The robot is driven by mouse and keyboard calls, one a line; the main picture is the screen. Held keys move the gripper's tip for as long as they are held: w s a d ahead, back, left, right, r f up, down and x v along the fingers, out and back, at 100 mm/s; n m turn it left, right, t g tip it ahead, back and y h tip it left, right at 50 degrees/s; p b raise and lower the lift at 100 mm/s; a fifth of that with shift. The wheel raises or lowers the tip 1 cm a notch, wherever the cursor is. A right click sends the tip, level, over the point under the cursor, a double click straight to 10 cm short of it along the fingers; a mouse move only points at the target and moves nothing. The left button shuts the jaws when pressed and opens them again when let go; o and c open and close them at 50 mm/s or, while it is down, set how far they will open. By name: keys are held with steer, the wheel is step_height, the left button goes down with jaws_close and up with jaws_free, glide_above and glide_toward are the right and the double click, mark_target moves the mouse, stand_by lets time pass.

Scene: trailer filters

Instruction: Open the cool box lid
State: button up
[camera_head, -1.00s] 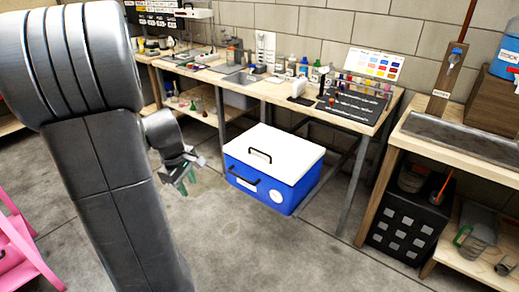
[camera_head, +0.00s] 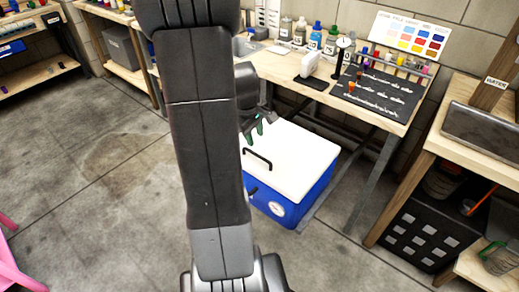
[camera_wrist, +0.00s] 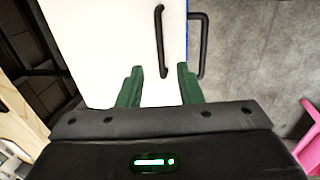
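The cool box (camera_head: 283,211) is blue with a white lid (camera_head: 300,158) and stands on the floor by the workbench. The lid is shut. A black handle (camera_head: 259,158) stands on the lid, and it also shows in the wrist view (camera_wrist: 160,42). A second black handle on the box's front (camera_wrist: 199,45) shows beside the lid's edge. My gripper (camera_head: 256,128) is above the lid, near its far left part; my arm hides the box's left side. The lid handle's end lies just ahead of the fingertips.
A wooden workbench (camera_head: 284,67) with bottles, a black mat (camera_head: 378,97) and a colour chart stands behind the box. A bench with a metal sink (camera_head: 484,128) and a black crate (camera_head: 420,225) is at the right.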

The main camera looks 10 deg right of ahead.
steer(key=f, duration=0.3)
steer(key=d+f+b, duration=0.1)
steer(key=f, duration=0.2)
steer(key=w+f, duration=0.1)
steer(key=f, duration=0.2)
steer(key=shift+d+f, duration=0.1)
steer(key=shift+d, duration=0.15)
steer(key=shift+c, duration=0.4)
jaws_close()
